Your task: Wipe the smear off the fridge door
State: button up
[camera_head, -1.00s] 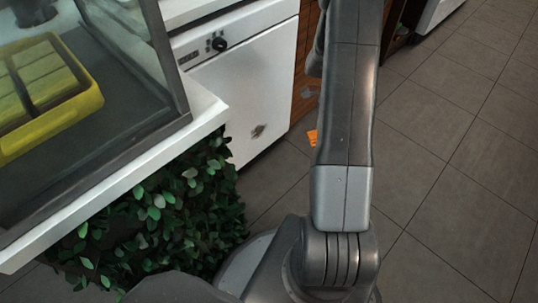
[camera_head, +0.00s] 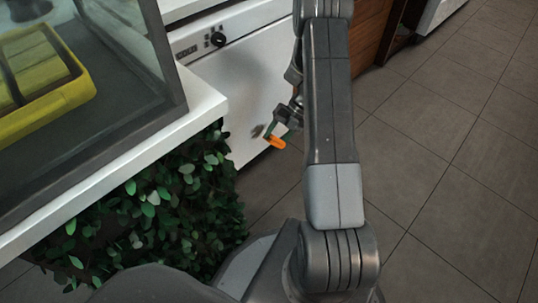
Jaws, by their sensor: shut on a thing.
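The white fridge door (camera_head: 245,85) stands at upper centre, with a black knob near its top. The smear (camera_head: 257,131) is a small dark patch low on the door. My gripper (camera_head: 283,131) is shut on an orange thing (camera_head: 276,142), perhaps a cloth or sponge. The orange thing is just right of the smear in the picture. I cannot tell whether it touches the door. My arm hides part of the door's right side.
A leafy green plant (camera_head: 150,205) fills the space below the white counter (camera_head: 205,105) on the left. A glass case with a yellow tray (camera_head: 75,95) stands on that counter. The tiled floor (camera_head: 450,180) on the right is clear.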

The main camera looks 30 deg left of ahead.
jog(key=a+f+m+t+y+b, duration=0.2)
jog(key=a+f+m+t+y, duration=0.4)
jog(key=m, duration=0.6)
jog(key=m+t+y+b, duration=0.2)
jog(key=m+t+y, duration=0.1)
jog(key=m+t, duration=0.55)
send_near(252, 138)
jog(key=d+f, duration=0.1)
jog(key=d, duration=0.1)
jog(key=shift+m, duration=0.35)
jog(key=shift+s+a+r+x, duration=0.1)
jog(key=shift+r+x, duration=0.05)
jog(key=shift+x, duration=0.85)
jog(key=shift+s+a+r+x, duration=0.1)
jog(key=shift+r+x, duration=0.1)
jog(key=shift+x, duration=0.75)
jog(key=shift+a+r+x, duration=0.1)
jog(key=shift+r+x, duration=0.05)
jog(key=shift+x, duration=0.85)
jog(key=shift+w+a, duration=0.25)
jog(key=shift+a, duration=0.6)
jog(key=shift+w+b, duration=0.1)
jog(key=shift+b, duration=0.2)
